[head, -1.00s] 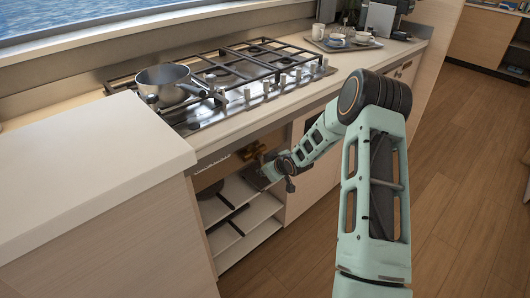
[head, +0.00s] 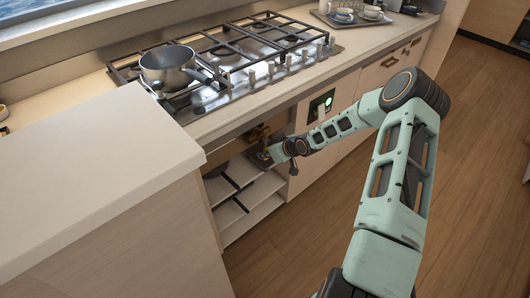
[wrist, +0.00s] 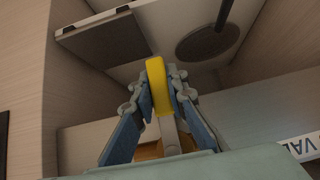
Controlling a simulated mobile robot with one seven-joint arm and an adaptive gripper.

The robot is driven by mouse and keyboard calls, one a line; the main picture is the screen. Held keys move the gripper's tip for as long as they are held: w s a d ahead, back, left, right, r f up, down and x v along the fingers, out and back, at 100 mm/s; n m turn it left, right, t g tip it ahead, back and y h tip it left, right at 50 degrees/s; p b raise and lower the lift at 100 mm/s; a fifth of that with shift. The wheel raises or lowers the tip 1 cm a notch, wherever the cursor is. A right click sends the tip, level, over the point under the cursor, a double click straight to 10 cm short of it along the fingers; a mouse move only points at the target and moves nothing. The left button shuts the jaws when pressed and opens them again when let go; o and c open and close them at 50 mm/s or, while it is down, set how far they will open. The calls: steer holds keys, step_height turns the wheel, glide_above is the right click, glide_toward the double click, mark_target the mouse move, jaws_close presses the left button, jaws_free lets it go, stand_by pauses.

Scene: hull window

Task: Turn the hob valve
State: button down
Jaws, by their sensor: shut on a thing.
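The hob valve shows in the wrist view as a yellow lever (wrist: 160,88) on a brass-coloured body (wrist: 150,150). My gripper (wrist: 161,76) is shut on the yellow lever, with one finger on each side of it. In the head view a brass fitting (head: 257,134) sits inside the open cabinet under the hob. My gripper (head: 266,155) reaches into that cabinet from the right, and its fingertips are too small to make out there. Part of the valve body is hidden behind the fingers and wrist.
The hob (head: 235,60) with a steel pot (head: 168,68) is above the cabinet. Cabinet shelves (head: 235,195) lie below my gripper. A panel with a green light (head: 321,106) is on the cabinet front. A partly visible label (wrist: 300,148) is beside the valve. The floor at right is clear.

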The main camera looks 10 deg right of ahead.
steer(key=c, duration=1.9)
jaws_free()
steer(key=v, duration=1.2)
